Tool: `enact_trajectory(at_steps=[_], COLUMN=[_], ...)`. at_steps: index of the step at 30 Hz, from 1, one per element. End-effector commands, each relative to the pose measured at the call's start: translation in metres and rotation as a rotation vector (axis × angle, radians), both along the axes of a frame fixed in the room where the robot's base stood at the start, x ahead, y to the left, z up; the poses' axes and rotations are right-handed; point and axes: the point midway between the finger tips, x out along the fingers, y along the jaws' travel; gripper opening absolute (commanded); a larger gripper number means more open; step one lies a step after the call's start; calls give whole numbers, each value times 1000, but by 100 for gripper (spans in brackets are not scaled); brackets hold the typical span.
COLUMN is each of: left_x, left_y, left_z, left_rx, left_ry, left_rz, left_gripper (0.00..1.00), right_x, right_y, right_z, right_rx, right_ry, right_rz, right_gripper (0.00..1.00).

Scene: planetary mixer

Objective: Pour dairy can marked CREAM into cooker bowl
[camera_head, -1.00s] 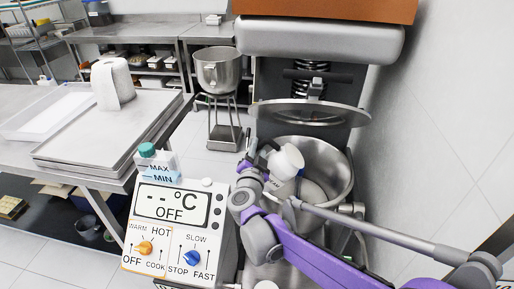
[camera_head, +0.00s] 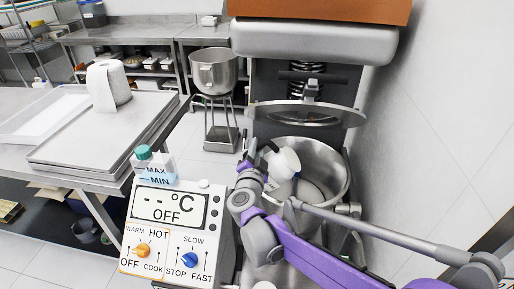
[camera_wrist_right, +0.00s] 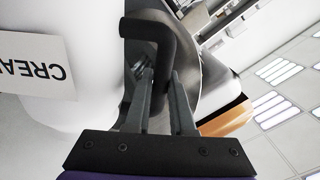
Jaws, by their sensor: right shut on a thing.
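My right gripper (camera_wrist_right: 160,85) is shut on the can's dark handle (camera_wrist_right: 150,40). In the head view the right gripper (camera_head: 253,165) is at the bowl's left rim, partly hidden by its own wrist. Whether cream is flowing cannot be seen. My left gripper is not in view.
The mixer's round lid (camera_head: 305,113) is raised above the bowl. The control panel (camera_head: 165,225) with knobs stands left of the bowl. A steel bowl on a stand (camera_head: 216,70) is behind. A tray table (camera_head: 100,140) is at left, and a wall (camera_head: 450,120) is close on the right.

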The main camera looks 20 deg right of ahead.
Motion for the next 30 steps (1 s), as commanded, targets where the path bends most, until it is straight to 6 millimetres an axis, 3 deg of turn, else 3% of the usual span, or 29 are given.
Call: enact_trajectory(at_steps=[30], left_x=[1], left_y=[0], left_z=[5], left_rx=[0], left_ry=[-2], left_rz=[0], left_gripper=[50], right_x=[-8], right_y=[-18], right_z=[2], right_rx=[234], right_ry=[-108], right_rz=[0], right_gripper=[0])
